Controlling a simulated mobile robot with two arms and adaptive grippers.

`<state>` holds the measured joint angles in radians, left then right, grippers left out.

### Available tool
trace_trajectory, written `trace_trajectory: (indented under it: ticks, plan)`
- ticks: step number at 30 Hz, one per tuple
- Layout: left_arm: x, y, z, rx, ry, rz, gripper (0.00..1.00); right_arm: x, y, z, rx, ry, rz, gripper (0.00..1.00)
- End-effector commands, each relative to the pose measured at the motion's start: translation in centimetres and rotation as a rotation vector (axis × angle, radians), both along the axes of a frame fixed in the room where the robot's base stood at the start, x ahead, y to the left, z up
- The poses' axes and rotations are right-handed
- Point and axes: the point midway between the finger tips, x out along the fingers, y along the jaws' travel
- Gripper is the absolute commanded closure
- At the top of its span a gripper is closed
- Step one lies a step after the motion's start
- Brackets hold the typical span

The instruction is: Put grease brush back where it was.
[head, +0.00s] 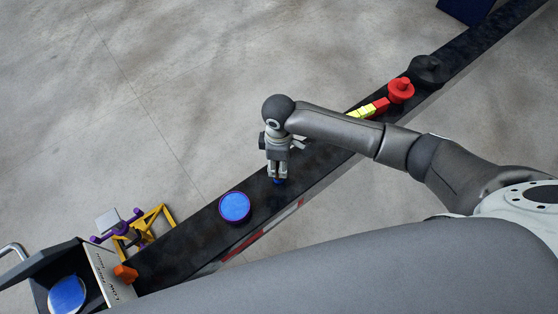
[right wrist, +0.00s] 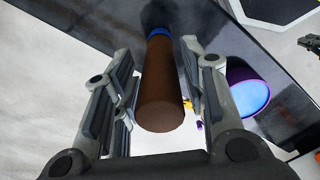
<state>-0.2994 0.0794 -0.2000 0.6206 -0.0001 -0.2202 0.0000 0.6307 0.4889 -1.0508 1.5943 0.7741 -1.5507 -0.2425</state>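The grease brush shows in the right wrist view as a brown round handle (right wrist: 162,95) with a blue band at its far end. In the head view only a small blue part of it (head: 278,181) shows below my right gripper (head: 278,172), at the black beam. My right gripper (right wrist: 160,105) has its fingers on either side of the handle, with narrow gaps visible on both sides. A purple can with a blue top (head: 235,207) stands on the beam, left of and below the gripper; it also shows in the right wrist view (right wrist: 250,95). My left gripper is not in view.
The black beam (head: 190,244) runs diagonally. Farther up it are yellow blocks (head: 361,112), a red knobbed item (head: 401,90) and a dark round item (head: 427,70). A dark open box (head: 36,268) and a yellow-purple stand (head: 150,222) are at lower left.

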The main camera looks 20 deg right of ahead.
Motion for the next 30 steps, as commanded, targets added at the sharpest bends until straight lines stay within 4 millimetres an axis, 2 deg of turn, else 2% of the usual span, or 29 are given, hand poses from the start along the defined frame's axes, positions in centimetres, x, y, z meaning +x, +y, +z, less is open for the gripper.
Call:
trace_trajectory:
  ticks: [9, 13, 17, 24, 30]
  plan:
    - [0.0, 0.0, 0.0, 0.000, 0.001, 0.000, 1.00, 0.0, 0.0, 0.1, 0.000, 0.000, 0.000, 0.53]
    - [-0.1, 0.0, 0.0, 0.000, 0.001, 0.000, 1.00, 0.1, 0.0, 0.9, 0.001, -0.003, -0.001, 0.53]
    - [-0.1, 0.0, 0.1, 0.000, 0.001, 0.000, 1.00, 0.1, 0.0, 3.0, 0.001, -0.004, 0.001, 0.53]
    - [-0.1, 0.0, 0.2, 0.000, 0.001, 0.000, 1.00, 0.2, 0.1, 8.3, 0.002, -0.004, 0.000, 0.53]
    - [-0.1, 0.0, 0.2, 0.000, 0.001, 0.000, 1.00, 0.1, 0.1, 11.2, 0.002, -0.002, 0.000, 0.53]
